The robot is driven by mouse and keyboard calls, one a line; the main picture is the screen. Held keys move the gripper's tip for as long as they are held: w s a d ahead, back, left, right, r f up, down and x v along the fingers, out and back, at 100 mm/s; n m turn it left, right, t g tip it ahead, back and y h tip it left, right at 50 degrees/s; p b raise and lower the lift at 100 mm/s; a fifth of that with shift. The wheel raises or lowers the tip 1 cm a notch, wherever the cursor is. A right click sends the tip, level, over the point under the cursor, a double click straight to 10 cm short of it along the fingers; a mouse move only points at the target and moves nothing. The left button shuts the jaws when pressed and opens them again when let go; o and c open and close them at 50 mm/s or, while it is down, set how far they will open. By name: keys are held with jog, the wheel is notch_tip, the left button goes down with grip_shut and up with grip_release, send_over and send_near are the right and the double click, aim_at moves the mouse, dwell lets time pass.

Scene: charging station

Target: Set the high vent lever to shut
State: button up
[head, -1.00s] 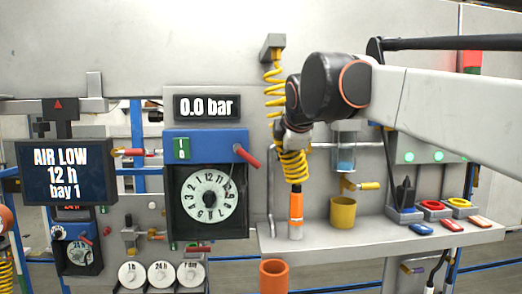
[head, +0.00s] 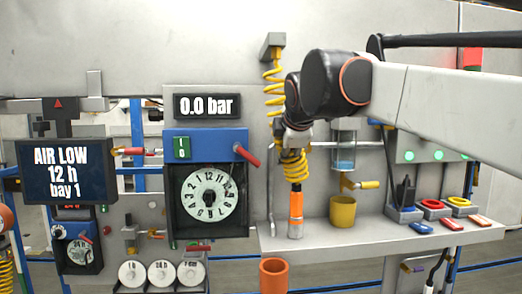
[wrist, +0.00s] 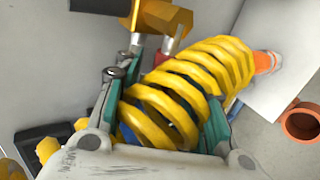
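Which lever is the high vent lever I cannot tell, as no label is readable. A red lever (head: 246,155) slants down right from the blue box (head: 205,145). A red-handled lever (head: 130,151) lies at the upper left beside the screen. A yellow-handled valve (head: 367,185) sits under the clear cup at right. My gripper (head: 297,143) is at the yellow coiled hose (head: 293,165). In the wrist view its teal-padded fingers (wrist: 162,100) stand wide apart, with the yellow coil (wrist: 185,90) across and between them. No lever is clearly held; the coil hides part of the fingers.
The shelf (head: 340,238) carries an orange hose end (head: 296,213), a yellow cup (head: 342,212) and coloured rings. An orange tube (head: 273,276) is below its front edge. The display (head: 206,106) reads 0.0 bar. A dial (head: 209,195) is under the blue box.

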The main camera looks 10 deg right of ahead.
jog(key=v, duration=1.1)
jog(key=shift+s+r, duration=0.2)
jog(key=shift+s, duration=0.2)
jog(key=s+d+f+m+g+b, duration=0.1)
jog(key=s+f+m+b, duration=0.5)
jog(key=f, duration=2)
jog(key=s+d+f+m+g+b, duration=0.1)
jog(key=s+d+f+m+b, duration=0.2)
jog(key=f+b, duration=1.6)
jog(key=s+d+f+m+g+b, duration=0.2)
jog(key=s+f+m+b, duration=0.7)
jog(key=f, duration=2.5)
jog(key=s+b, duration=0.3)
jog(key=s, duration=0.2)
jog(key=shift+s, duration=0.35)
